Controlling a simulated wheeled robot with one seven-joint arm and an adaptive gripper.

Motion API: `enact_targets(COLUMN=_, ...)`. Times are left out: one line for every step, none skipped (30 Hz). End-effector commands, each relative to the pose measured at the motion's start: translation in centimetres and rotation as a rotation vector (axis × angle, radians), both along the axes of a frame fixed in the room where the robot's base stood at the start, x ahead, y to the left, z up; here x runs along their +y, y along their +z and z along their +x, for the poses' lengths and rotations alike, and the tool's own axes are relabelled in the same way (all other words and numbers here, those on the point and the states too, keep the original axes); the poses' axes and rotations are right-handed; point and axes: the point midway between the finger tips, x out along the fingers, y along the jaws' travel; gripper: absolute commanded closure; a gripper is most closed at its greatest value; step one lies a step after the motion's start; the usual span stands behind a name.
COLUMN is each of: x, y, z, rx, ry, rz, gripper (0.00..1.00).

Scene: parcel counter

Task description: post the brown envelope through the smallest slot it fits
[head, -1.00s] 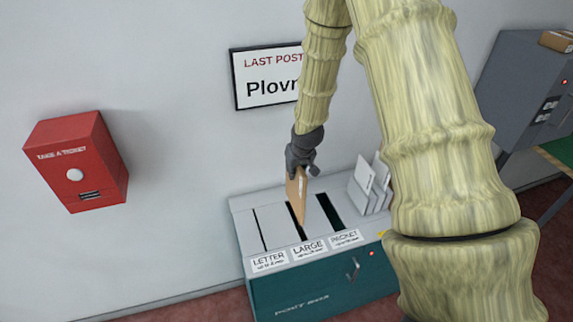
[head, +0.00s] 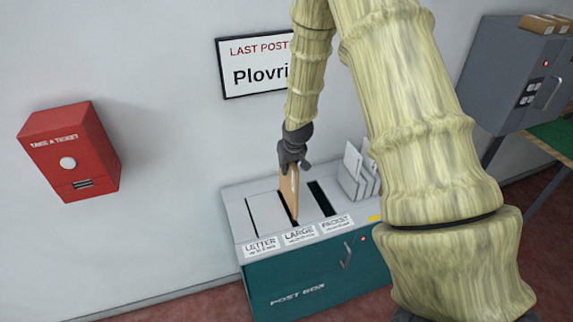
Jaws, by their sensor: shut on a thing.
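The brown envelope (head: 289,192) hangs upright and edge-on from my gripper (head: 293,164), which is shut on its top. The envelope stands at the middle slot, labelled LARGE (head: 299,234), of the teal post box (head: 300,284). Its lower edge meets the dark slot opening; I cannot tell how far inside it is. The thin LETTER slot (head: 252,217) is to the left and the wider PACKET slot (head: 321,198) to the right.
White envelopes (head: 355,172) stand in a rack on the box's right end, close to my arm. A red ticket dispenser (head: 68,153) hangs on the wall at left. A grey cabinet (head: 508,75) stands at right. The wall sign (head: 255,66) is partly behind my arm.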

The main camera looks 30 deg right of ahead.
Motion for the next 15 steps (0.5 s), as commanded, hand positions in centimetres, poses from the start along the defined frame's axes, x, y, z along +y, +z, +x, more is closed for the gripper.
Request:
enact_targets(x=0.0, y=-0.5, z=0.1, rx=0.001, ry=0.001, rz=0.000, gripper=1.00)
enact_targets(x=0.0, y=-0.7, z=0.1, rx=0.002, ry=0.001, rz=0.000, gripper=1.00)
enact_targets(x=0.0, y=-0.9, z=0.2, rx=0.002, ry=0.001, rz=0.000, gripper=1.00)
enact_targets(x=0.0, y=-1.1, z=0.2, rx=0.002, ry=0.001, rz=0.000, gripper=1.00)
enact_targets(x=0.0, y=-1.2, z=0.2, rx=0.002, ry=0.001, rz=0.000, gripper=1.00)
enact_targets(x=0.0, y=-1.4, z=0.2, rx=0.002, ry=0.000, rz=0.000, gripper=1.00)
enact_targets(x=0.0, y=-1.5, z=0.2, rx=0.002, ry=0.000, rz=0.000, gripper=1.00)
enact_targets(x=0.0, y=-1.6, z=0.2, rx=0.002, ry=0.000, rz=0.000, gripper=1.00)
enact_targets(x=0.0, y=-1.8, z=0.2, rx=0.002, ry=0.000, rz=0.000, gripper=1.00)
enact_targets(x=0.0, y=-1.9, z=0.2, rx=0.001, ry=0.000, rz=0.000, gripper=1.00)
enact_targets(x=0.0, y=-2.1, z=0.2, rx=0.001, ry=0.000, rz=0.000, gripper=1.00)
enact_targets(x=0.0, y=-2.2, z=0.2, rx=0.001, ry=0.000, rz=0.000, gripper=1.00)
enact_targets(x=0.0, y=-2.4, z=0.2, rx=0.001, ry=0.000, rz=0.000, gripper=1.00)
enact_targets(x=0.0, y=-2.5, z=0.2, rx=0.001, ry=0.000, rz=0.000, gripper=1.00)
enact_targets(x=0.0, y=-2.7, z=0.2, rx=0.001, ry=0.000, rz=0.000, gripper=1.00)
